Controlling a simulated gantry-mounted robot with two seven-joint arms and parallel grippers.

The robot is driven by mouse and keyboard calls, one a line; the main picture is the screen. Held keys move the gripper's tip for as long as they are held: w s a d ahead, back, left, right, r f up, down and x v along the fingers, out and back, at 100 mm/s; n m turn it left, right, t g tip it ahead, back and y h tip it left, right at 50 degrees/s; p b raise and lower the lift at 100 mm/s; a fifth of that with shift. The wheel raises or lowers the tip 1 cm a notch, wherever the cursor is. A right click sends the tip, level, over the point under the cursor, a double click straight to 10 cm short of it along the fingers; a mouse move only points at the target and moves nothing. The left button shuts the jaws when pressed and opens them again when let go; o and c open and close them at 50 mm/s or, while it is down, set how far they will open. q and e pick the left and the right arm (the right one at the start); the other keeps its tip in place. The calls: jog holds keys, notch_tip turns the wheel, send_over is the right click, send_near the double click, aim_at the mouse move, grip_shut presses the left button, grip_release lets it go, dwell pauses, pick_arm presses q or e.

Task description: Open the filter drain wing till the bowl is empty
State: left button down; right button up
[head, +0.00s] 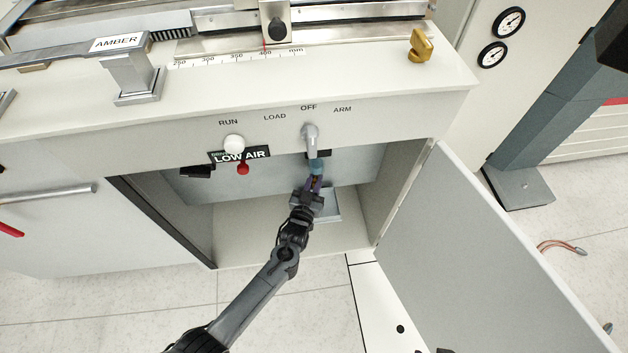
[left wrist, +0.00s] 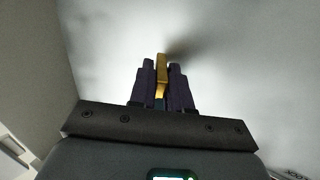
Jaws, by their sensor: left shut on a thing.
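The filter bowl (head: 316,167) is a small bluish shape inside the open cabinet, under the front panel. My left gripper (head: 314,184) reaches into the cabinet from below and is right under the bowl. In the left wrist view the fingers (left wrist: 162,88) are shut on a flat yellow piece, the drain wing (left wrist: 162,66), which sticks up between them. The wing is hidden by the gripper in the head view. I cannot tell the level of liquid in the bowl.
A grey tray (head: 331,207) lies on the cabinet floor beneath the gripper. The cabinet door (head: 470,260) stands open at the right.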

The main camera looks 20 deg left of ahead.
dwell(0.4)
pick_arm(q)
jog(key=c, duration=1.2)
grip_release()
jog(key=shift+o, duration=0.2)
jog(key=shift+s, duration=0.1)
jog(key=shift+s+r+p, duration=0.1)
jog(key=shift+s+p, duration=0.2)
jog(key=shift+p, duration=0.05)
jog(key=s+p, duration=0.4)
jog(key=s, duration=0.6)
jog(key=shift+d, duration=0.4)
